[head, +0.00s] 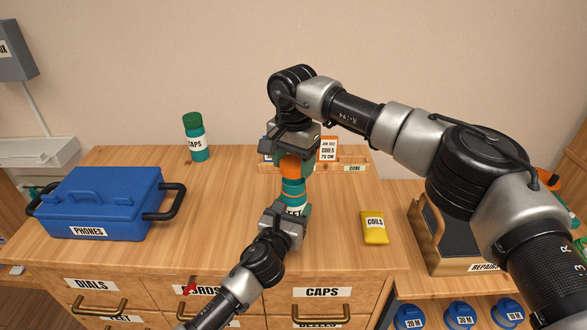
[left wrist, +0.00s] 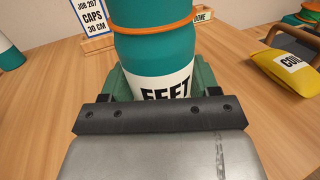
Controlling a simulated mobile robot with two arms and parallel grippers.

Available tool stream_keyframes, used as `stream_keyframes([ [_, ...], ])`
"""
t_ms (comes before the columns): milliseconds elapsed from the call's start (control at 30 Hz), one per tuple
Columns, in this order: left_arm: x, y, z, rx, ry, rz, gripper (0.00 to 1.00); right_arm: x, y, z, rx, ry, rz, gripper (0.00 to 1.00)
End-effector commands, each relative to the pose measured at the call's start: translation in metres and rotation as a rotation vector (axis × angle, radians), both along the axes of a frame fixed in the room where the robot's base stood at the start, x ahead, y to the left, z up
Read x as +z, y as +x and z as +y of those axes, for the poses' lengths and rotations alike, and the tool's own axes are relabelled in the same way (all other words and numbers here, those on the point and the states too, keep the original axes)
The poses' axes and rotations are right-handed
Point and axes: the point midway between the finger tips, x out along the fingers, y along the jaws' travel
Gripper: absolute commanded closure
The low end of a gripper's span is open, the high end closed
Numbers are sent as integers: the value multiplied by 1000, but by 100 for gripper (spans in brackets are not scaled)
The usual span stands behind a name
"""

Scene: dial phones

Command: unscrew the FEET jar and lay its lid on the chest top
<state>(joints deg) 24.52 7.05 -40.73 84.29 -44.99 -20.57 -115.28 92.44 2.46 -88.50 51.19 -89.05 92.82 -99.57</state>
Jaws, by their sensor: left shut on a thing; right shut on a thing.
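The FEET jar (head: 293,192) is teal with a white label and an orange lid (head: 291,166). My left gripper (head: 292,212) is shut around the jar's lower body at the label. The jar fills the middle of the left wrist view (left wrist: 152,58), with an orange band around its upper part. My right gripper (head: 291,155) comes from above and is shut on the orange lid. The lid is at the top of the jar; the fingers partly hide it, and I cannot tell whether it is loose.
A blue PHONES case (head: 100,200) stands at the left, and a teal CAPS jar (head: 196,140) behind it. A yellow COILS packet (head: 374,228) lies right of the jar. Job cards (head: 328,148) stand in a rack behind. Chest top between case and jar is clear.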

Motion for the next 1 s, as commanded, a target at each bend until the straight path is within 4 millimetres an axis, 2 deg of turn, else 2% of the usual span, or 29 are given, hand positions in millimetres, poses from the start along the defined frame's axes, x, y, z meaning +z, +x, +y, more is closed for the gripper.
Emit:
stream_keyframes([
  [133, -1, 0, 0, 0, 0, 1, 100, 17, 0, 0, -1, -1, -2, 69],
  [333, -1, 0, 0, 0, 0, 1, 100, 19, 0, 0, 0, -1, 0, 69],
  [367, -1, 0, 0, 0, 0, 1, 37, 19, 0, 0, 0, -1, 0, 69],
  [533, -1, 0, 0, 0, 0, 1, 11, 19, 0, 0, 0, -1, 0, 69],
  [867, 0, -2, 1, 0, 0, 1, 9, 19, 0, 0, 0, -1, 0, 69],
  [1000, -1, -16, 7, 1, 1, 2, 9, 22, 0, 0, 0, -1, 0, 69],
])
